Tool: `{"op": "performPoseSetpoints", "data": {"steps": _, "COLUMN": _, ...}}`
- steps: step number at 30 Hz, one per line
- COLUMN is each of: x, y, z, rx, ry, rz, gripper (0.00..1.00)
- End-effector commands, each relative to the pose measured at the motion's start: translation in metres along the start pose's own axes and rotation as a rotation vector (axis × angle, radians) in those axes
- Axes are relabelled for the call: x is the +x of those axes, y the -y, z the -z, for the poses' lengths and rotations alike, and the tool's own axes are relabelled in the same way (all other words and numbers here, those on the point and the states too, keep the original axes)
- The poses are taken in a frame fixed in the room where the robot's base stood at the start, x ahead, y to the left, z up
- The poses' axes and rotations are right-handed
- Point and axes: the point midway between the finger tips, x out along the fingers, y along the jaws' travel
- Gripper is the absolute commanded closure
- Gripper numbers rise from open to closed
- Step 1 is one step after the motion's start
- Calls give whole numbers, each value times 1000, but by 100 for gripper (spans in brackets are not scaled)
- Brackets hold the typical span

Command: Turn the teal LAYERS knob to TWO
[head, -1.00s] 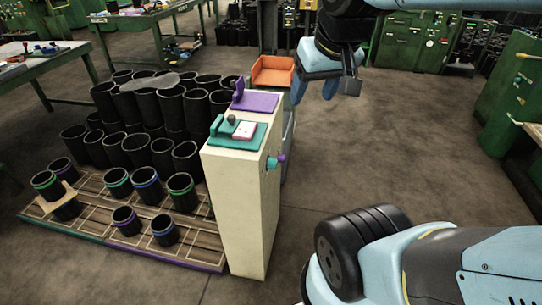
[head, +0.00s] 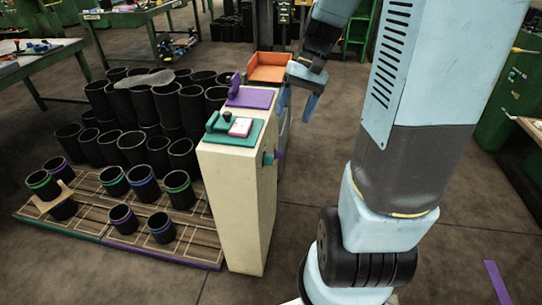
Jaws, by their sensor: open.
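A small teal knob (head: 268,159) sticks out of the right side of the cream cabinet (head: 235,200), near its top. No lettering on it is readable, and I cannot tell its setting. A purple knob (head: 279,154) sits just behind it on the same side. My gripper (head: 297,106) is open and empty, fingers pointing down. It hangs in the air behind and to the right of the cabinet top, above the height of the knobs and apart from them.
A teal plate (head: 216,139) with a white card and a purple plate (head: 252,97) lie on the cabinet top. An orange tray (head: 268,68) stands behind. Black sleeves (head: 160,153) crowd the left side. The floor right of my arm is mostly clear.

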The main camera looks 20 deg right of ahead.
Motion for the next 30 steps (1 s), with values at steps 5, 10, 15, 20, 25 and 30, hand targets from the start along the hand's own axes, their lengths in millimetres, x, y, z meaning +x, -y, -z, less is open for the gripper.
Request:
{"op": "performPoseSetpoints", "data": {"steps": 5, "x": 19, "y": -16, "z": 25, "rx": 49, "ry": 98, "rz": 108, "gripper": 31}}
{"op": "performPoseSetpoints", "data": {"steps": 10, "x": 37, "y": -32, "z": 47, "rx": 89, "ry": 179, "rz": 222, "gripper": 31}}
{"op": "performPoseSetpoints", "data": {"steps": 15, "x": 56, "y": -48, "z": 67, "rx": 130, "ry": 249, "rz": 348, "gripper": 31}}
{"op": "performPoseSetpoints", "data": {"steps": 20, "x": 75, "y": -66, "z": 86, "rx": 166, "ry": 302, "rz": 475, "gripper": 31}}
{"op": "performPoseSetpoints", "data": {"steps": 25, "x": 95, "y": -85, "z": 103, "rx": 205, "ry": 346, "rz": 617, "gripper": 31}}
{"op": "performPoseSetpoints", "data": {"steps": 30, "x": 117, "y": -106, "z": 120, "rx": 242, "ry": 378, "rz": 768, "gripper": 31}}
